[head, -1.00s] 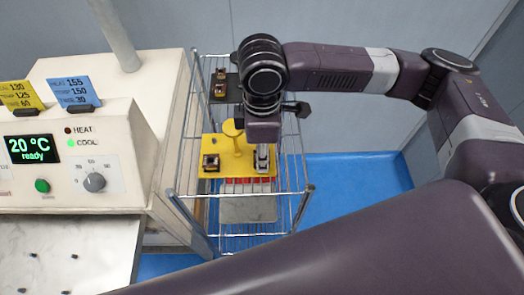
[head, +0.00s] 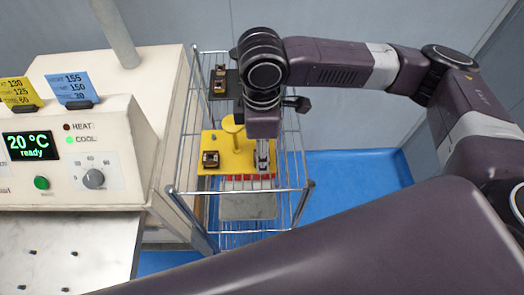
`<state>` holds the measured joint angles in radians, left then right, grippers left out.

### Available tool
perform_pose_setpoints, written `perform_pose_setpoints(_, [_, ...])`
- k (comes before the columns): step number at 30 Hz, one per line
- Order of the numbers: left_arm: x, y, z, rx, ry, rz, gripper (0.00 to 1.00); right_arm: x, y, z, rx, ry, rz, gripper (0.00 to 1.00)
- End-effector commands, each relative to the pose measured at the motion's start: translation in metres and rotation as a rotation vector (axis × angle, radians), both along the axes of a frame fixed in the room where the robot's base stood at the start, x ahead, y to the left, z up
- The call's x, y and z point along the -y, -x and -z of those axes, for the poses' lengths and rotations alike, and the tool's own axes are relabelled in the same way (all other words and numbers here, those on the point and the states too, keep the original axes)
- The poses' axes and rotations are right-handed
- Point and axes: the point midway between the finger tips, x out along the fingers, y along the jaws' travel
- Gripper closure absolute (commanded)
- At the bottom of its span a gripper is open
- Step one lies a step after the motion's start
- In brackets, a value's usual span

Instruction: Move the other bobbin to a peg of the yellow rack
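The yellow rack (head: 238,163) sits on a wire shelf cart and has a yellow post with a round top (head: 233,124) in its middle. A dark bobbin with copper-coloured winding (head: 210,159) is on its left part. My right gripper (head: 262,164) points down over the rack's right part. Its fingers hide that spot, and I cannot tell whether they hold a bobbin or are open. Two small bobbins, one behind (head: 221,71) and one in front (head: 220,87), are on a dark plate at the back of the cart. My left gripper is not in view.
The wire cart (head: 306,187) has raised rails and corner posts around the rack. A cream machine (head: 75,160) with a "20 °C ready" display stands at left. A metal plate with several small pegs (head: 80,248) lies in front of it. Blue floor (head: 355,180) is free at right.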

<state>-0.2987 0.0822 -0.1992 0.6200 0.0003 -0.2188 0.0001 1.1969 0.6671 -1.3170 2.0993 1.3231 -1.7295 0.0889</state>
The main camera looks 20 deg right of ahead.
Motion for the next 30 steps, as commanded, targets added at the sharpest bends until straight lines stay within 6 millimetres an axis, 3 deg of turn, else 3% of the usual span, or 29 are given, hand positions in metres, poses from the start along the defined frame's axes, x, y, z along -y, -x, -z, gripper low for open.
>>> perform_pose_setpoints(9, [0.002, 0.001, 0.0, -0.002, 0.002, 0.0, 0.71, -0.001, -0.001, -0.067, 0.005, -0.002, -0.002, 0.53])
perform_pose_setpoints(15, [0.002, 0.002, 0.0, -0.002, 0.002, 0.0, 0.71, 0.0, 0.0, -0.097, 0.002, 0.0, -0.001, 0.53])
perform_pose_setpoints(21, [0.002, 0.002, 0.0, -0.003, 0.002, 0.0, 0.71, 0.0, 0.001, -0.107, 0.0, 0.001, -0.002, 0.53])
perform_pose_setpoints(30, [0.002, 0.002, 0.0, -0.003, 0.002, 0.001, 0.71, 0.0, 0.001, -0.107, -0.001, 0.001, -0.001, 0.53])
